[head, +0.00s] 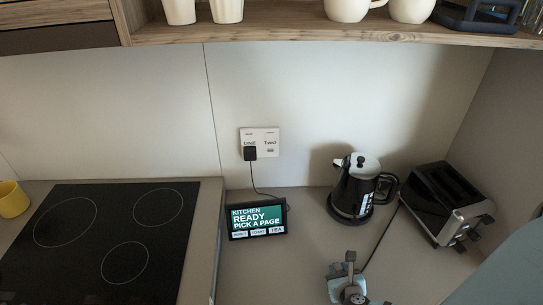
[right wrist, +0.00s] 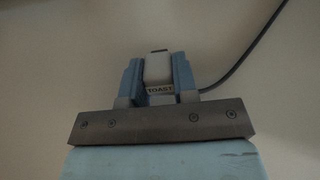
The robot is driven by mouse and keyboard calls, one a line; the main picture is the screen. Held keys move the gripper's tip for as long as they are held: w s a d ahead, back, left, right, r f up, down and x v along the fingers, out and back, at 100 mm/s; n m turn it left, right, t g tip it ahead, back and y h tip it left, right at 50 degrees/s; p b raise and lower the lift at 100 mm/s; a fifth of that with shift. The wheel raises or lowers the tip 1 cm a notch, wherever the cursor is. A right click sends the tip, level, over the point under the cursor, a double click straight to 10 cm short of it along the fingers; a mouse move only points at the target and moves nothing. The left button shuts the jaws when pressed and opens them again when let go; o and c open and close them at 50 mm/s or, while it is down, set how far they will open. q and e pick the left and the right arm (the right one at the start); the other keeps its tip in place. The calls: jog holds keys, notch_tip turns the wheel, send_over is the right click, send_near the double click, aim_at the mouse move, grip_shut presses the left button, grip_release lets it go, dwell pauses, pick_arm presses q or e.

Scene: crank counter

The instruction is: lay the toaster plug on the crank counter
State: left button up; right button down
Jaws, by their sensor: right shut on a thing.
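The toaster plug (right wrist: 158,70) is pale, with a label reading TOAST, and sits between the blue fingers of my right gripper (right wrist: 158,80) in the right wrist view. A dark cord runs from it to the upper right. In the head view my right gripper (head: 348,270) is at the bottom, over the crank counter (head: 305,262), in front of the kettle. It is shut on the plug. I cannot tell whether the plug touches the counter. The toaster (head: 447,203), black and silver, stands at the right, its cord leading towards my gripper. My left gripper is not in view.
A black kettle (head: 357,190) stands left of the toaster. A tablet (head: 258,219) stands by the hob (head: 95,245). A black plug (head: 250,154) is in the wall socket (head: 260,140). A shelf (head: 300,30) hangs above. Counter between tablet and my gripper is clear.

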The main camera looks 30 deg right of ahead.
dwell(0.3)
jog(key=shift+s+f, duration=0.1)
jog(key=shift+f, duration=0.7)
